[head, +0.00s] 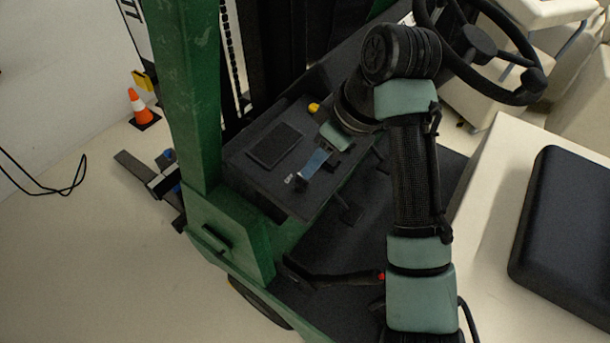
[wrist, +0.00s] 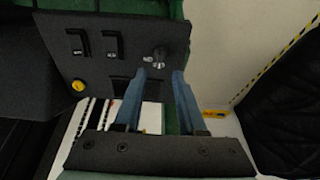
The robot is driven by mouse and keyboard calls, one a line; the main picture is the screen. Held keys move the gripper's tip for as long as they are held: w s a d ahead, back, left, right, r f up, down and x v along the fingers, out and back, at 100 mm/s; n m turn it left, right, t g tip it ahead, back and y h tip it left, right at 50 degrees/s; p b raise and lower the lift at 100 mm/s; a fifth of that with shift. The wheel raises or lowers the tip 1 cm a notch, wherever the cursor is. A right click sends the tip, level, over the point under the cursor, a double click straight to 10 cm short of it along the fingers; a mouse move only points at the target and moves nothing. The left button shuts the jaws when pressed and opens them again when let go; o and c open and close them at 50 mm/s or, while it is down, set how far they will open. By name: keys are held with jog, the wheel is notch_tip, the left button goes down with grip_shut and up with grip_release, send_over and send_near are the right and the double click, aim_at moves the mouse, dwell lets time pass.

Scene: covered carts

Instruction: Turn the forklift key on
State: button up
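The forklift key (wrist: 160,56) sits in a dark panel (wrist: 60,50) in the wrist view, with small, unreadable pale marks beside it. My gripper (wrist: 159,72) has two blue fingers, spread apart. The key lies just beyond the fingertips, roughly between them, and I see no finger closed on it. In the head view my gripper (head: 308,174) reaches down to the dark dash panel (head: 250,175), close to a white "OFF" label (head: 289,179). I cannot make out the key in the head view. Whether a fingertip touches the key cannot be told.
Two black switches (wrist: 95,42) and a yellow button (wrist: 78,86) sit on the panel left of the key. A steering wheel (head: 490,55) stands at the upper right, a black seat (head: 565,230) at the right. The green mast (head: 195,90) rises at left. An orange cone (head: 138,106) stands beyond.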

aim_at(302, 181)
jog(key=p+x, duration=0.2)
jog(key=x, duration=0.5)
jog(key=shift+f, duration=0.1)
grip_shut()
